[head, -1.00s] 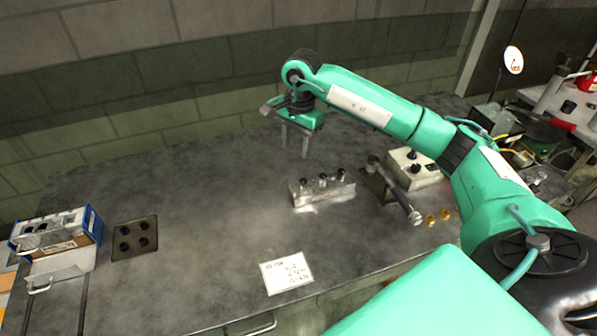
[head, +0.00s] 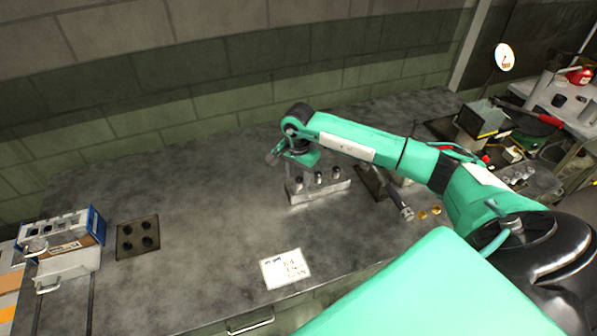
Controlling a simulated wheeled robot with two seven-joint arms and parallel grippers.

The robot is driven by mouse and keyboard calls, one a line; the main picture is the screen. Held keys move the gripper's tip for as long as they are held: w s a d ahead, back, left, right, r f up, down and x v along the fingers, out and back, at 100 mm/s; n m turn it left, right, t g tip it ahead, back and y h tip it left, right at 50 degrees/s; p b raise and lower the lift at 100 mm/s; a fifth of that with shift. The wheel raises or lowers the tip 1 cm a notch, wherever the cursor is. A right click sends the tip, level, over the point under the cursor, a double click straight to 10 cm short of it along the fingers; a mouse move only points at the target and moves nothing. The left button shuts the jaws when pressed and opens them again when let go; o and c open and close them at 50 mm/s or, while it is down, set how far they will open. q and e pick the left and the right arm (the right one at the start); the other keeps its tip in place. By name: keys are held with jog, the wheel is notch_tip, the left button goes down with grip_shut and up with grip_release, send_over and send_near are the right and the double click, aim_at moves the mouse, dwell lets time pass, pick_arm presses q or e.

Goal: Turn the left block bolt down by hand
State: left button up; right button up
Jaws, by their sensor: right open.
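The metal block (head: 322,193) stands on the dark bench top right of centre, with a row of three dark-headed bolts along its top. The left block bolt (head: 298,184) is at the block's left end, partly hidden by my gripper. The middle and right bolts stand clear beside it. My right gripper (head: 297,176) is open and points down over the left end of the block, its fingers close to the left bolt. I cannot tell whether the fingers touch the bolt. My left gripper is out of view.
A lever-like tool (head: 397,196) lies right of the block, near small brass pieces (head: 429,212). A paper card (head: 285,268) lies near the front edge. A dark plate with holes (head: 138,237) and a blue box (head: 88,228) are at left. The bench's left-centre is clear.

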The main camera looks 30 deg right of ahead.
jog(key=shift+f, duration=0.25)
grip_shut()
